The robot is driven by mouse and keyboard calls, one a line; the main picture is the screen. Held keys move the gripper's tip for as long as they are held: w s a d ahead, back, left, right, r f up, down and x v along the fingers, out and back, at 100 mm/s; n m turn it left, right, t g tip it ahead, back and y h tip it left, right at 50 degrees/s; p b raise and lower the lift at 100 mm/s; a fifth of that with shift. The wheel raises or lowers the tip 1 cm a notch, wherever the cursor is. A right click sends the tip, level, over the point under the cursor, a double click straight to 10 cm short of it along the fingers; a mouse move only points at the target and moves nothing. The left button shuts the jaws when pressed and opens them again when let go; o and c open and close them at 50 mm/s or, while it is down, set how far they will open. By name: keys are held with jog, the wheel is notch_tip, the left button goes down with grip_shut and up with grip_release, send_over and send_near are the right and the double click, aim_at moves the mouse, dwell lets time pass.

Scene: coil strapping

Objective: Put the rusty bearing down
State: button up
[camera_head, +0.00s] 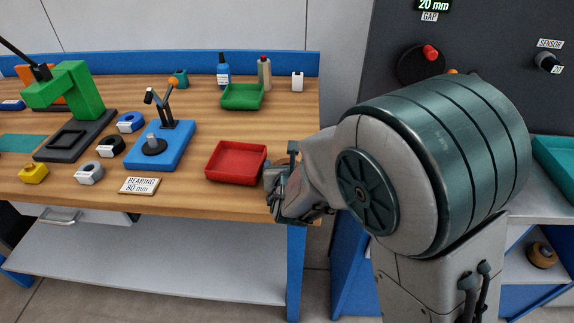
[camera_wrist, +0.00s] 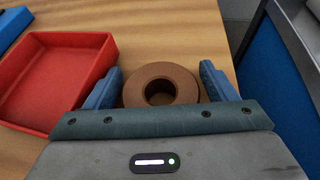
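The rusty bearing (camera_wrist: 134,92) is a brown ring with a dark centre hole. In the wrist view it sits between the two blue fingers of my gripper (camera_wrist: 161,85), with a finger close against each side. My gripper looks shut on it. In the head view my gripper (camera_head: 284,188) is at the right front corner of the wooden workbench (camera_head: 210,198), and the bearing is mostly hidden by it. I cannot tell whether the bearing touches the bench top. The red tray (camera_head: 236,162) is empty and just left of my gripper; it also shows in the wrist view (camera_wrist: 40,122).
A blue fixture (camera_head: 160,155) with a post, a "BEARING 80 mm" label (camera_head: 139,185), a green tray (camera_head: 242,97), a green press (camera_head: 68,85) and bottles (camera_head: 264,73) stand on the bench. Several small rings stand at left. A dark gauge panel (camera_head: 480,40) is at right. Bare wood lies around the bearing.

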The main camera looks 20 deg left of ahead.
jog(key=shift+r, duration=0.25)
jog(key=p+v, duration=0.1)
jog(key=v, duration=0.9)
jog(key=shift+s+d+r, duration=0.1)
jog(key=shift+s+r, duration=0.05)
jog(key=shift+s, duration=0.25)
jog(key=shift+s+d+r, duration=0.15)
jog(key=shift+s+d, duration=0.1)
jog(key=shift+s, duration=0.25)
